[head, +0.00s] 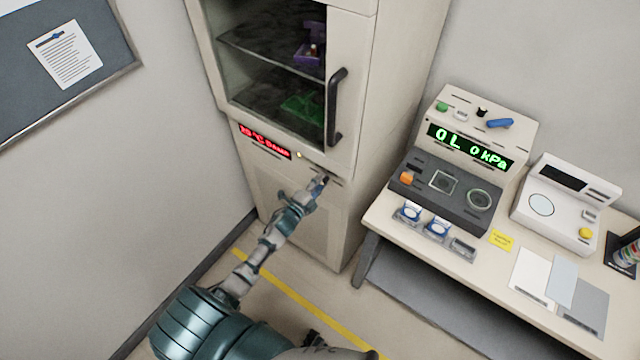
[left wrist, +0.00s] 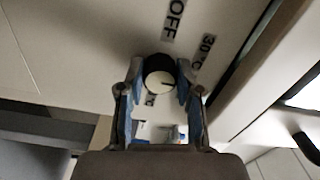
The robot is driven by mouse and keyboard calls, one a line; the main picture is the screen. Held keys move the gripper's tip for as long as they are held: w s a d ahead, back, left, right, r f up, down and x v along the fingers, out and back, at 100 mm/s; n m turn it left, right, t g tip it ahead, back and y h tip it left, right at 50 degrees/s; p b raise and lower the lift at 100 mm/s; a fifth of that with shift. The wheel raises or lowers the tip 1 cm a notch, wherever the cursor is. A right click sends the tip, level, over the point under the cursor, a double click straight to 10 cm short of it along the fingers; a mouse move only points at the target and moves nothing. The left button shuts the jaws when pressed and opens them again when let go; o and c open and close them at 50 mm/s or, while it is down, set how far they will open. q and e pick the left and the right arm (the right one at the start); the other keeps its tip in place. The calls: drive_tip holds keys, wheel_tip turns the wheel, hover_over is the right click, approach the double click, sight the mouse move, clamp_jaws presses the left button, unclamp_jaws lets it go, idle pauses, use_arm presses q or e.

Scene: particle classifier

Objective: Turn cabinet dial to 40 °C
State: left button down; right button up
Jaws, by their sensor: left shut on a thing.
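The cabinet dial (left wrist: 159,77) is a round knob with a black side and a pale face carrying a dark pointer mark. The mark points toward the right of the left wrist view, below the "30 °C" label (left wrist: 207,46). An "OFF" label (left wrist: 176,18) is above the dial, and another "°C" label is partly hidden below it. My left gripper (left wrist: 160,72) is shut on the dial, one blue-padded finger on each side. In the head view my left gripper (head: 321,181) is at the cabinet front (head: 325,210), hiding the dial.
A red cabinet display (head: 265,141) reads "°C DAMP"; its number is hard to read. The black door handle (head: 336,106) is just above my gripper. To the right, a bench (head: 385,228) holds a green-display device (head: 470,150) and a white instrument (head: 560,205).

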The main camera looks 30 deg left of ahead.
use_arm(q)
drive_tip(key=m, duration=0.2)
drive_tip(key=m+b, duration=0.1)
drive_tip(key=m, duration=0.1)
drive_tip(key=shift+s+d+f, duration=0.1)
drive_tip(key=shift+f, duration=0.2)
drive_tip(key=shift+m+b, duration=0.6)
drive_tip(key=shift+m, duration=0.7)
use_arm(e)
drive_tip(key=w+a+r, duration=0.1)
drive_tip(key=w, duration=0.5)
drive_tip(key=shift+w+a, duration=0.3)
drive_tip(key=shift+w, duration=0.1)
use_arm(q)
drive_tip(key=shift+d+f, duration=0.1)
drive_tip(key=c, duration=0.8)
unclamp_jaws()
drive_tip(key=shift+o, duration=0.2)
drive_tip(key=shift+r, duration=0.25)
drive_tip(key=s+a, duration=0.1)
drive_tip(key=s, duration=1)
drive_tip(key=shift+s+f, duration=0.15)
drive_tip(key=shift+s, duration=0.25)
drive_tip(key=shift+a, duration=0.1)
